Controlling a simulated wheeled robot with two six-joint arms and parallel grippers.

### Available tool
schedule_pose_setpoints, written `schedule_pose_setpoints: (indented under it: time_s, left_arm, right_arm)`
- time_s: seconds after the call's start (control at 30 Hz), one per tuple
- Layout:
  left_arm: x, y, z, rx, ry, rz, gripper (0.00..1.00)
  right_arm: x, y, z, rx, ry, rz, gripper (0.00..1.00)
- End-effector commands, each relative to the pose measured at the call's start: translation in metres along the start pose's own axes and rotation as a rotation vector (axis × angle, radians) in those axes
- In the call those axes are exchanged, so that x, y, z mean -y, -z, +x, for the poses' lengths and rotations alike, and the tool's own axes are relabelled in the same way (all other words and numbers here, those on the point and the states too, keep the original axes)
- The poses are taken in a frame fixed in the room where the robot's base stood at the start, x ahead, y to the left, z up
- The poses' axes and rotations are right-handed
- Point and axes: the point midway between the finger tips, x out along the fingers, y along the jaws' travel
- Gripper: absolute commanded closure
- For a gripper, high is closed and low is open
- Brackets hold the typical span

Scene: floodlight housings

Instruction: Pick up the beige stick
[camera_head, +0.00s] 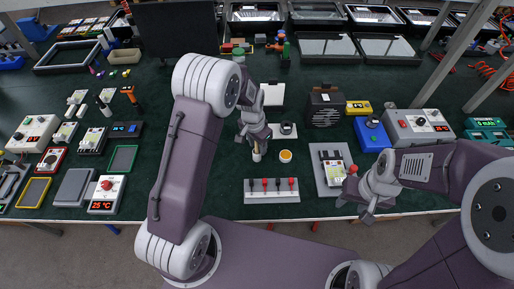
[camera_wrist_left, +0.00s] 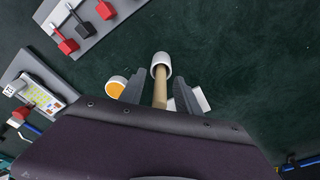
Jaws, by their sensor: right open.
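The beige stick (camera_wrist_left: 160,92) lies between the two fingers of my left gripper (camera_wrist_left: 159,95) in the left wrist view. One end of it meets a white cup-like piece (camera_wrist_left: 161,64); I cannot tell whether it stands inside it. The fingers are apart, with gaps on both sides of the stick, and part of the stick is hidden by the gripper body. In the head view my left gripper (camera_head: 254,142) points down at the middle of the table, with the white piece (camera_head: 257,155) just below it. My right gripper (camera_head: 359,206) is open and empty near the front edge.
A white cup with orange inside (camera_head: 285,156) stands just right of the left gripper. A grey panel with red and black switches (camera_head: 271,198) is at the front. A grey tray (camera_head: 322,182) holds a yellow-white device. Green table is bare to the left (camera_head: 150,110).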

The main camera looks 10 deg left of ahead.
Motion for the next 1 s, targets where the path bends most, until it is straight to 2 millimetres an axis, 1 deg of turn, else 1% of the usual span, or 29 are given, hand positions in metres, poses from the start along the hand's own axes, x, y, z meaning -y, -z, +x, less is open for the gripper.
schedule_pose_setpoints:
  time_s: [0.07,0.1,0.17,0.2,0.57,0.67,0.77,0.83,1.0]
  left_arm:
    - [0.0,0.0,0.0,0.0,0.0,0.0,0.61]
    - [0.0,0.0,0.0,0.0,0.0,0.0,0.72]
    - [0.0,0.0,0.0,0.0,0.0,0.0,0.88]
    - [0.0,0.0,0.0,0.0,0.0,0.0,0.99]
    - [0.0,0.0,-0.002,-0.001,0.0,0.0,1.0]
    - [0.0,0.002,-0.011,-0.003,0.001,0.0,1.0]
    - [0.001,0.005,-0.027,-0.005,0.002,-0.001,1.0]
    - [0.001,0.007,-0.043,-0.006,0.002,-0.001,1.0]
    - [-0.037,0.018,-0.062,-0.003,0.0,0.006,1.0]
  right_arm:
    - [0.0,0.0,0.0,0.0,0.0,0.0,0.54]
    - [0.0,0.0,0.0,0.0,0.0,0.0,0.54]
    - [0.0,0.0,0.0,0.0,0.0,0.0,0.54]
    - [0.0,0.0,0.0,0.0,0.0,0.0,0.54]
    - [0.0,0.0,0.0,0.0,0.0,0.0,0.54]
    - [0.0,0.0,-0.001,0.0,0.0,0.0,0.54]
    - [0.0,0.0,-0.002,0.0,0.0,0.0,0.54]
    - [0.0,0.0,-0.002,0.0,0.0,0.0,0.54]
    - [0.0,0.0,-0.002,0.0,0.0,0.0,0.54]
